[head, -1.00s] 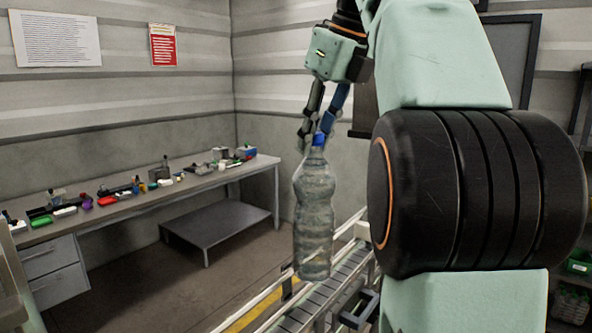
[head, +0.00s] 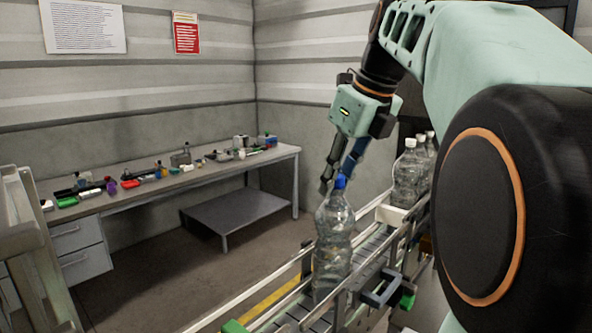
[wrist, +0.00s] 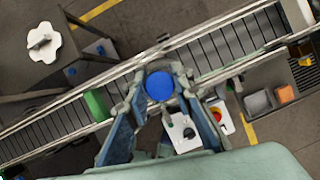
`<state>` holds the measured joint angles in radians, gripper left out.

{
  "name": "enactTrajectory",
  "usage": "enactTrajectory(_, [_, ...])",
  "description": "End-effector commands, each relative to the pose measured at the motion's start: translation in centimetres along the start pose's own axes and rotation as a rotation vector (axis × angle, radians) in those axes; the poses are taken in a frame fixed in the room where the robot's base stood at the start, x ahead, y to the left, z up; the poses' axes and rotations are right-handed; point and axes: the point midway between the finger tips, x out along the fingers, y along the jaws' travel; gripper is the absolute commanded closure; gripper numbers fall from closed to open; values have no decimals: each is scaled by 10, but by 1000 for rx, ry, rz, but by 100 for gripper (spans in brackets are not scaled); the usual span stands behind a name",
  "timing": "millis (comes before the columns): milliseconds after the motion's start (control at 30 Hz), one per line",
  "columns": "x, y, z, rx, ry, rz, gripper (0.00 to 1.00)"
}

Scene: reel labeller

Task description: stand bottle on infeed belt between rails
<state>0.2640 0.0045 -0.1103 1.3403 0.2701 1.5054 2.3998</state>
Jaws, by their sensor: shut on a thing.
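A clear plastic bottle (head: 333,235) with a blue cap (head: 340,181) hangs upright below my gripper (head: 336,178). The gripper is shut on its cap end. In the wrist view the blue cap (wrist: 159,86) sits between the fingertips (wrist: 158,80), over the belt's lower edge. The infeed belt (head: 372,246) is a slatted conveyor with rails along both sides. In the head view the bottle's lower part overlaps the belt, and the near rail (head: 368,277) passes by its base. I cannot tell whether the base touches the belt.
Several clear bottles with white caps (head: 410,172) stand farther along the line at the right. A green block (head: 234,327) is at the belt's near end. A cluttered bench (head: 185,180) stands by the left wall, with open floor before it.

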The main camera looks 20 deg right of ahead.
Motion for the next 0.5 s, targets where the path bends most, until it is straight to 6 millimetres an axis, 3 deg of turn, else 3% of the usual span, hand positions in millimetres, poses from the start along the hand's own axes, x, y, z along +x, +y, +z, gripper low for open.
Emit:
enactTrajectory(300, [31,1,-13,-2,-4,-2,100])
enactTrajectory(500, [35,0,-14,-2,-5,-3,100])
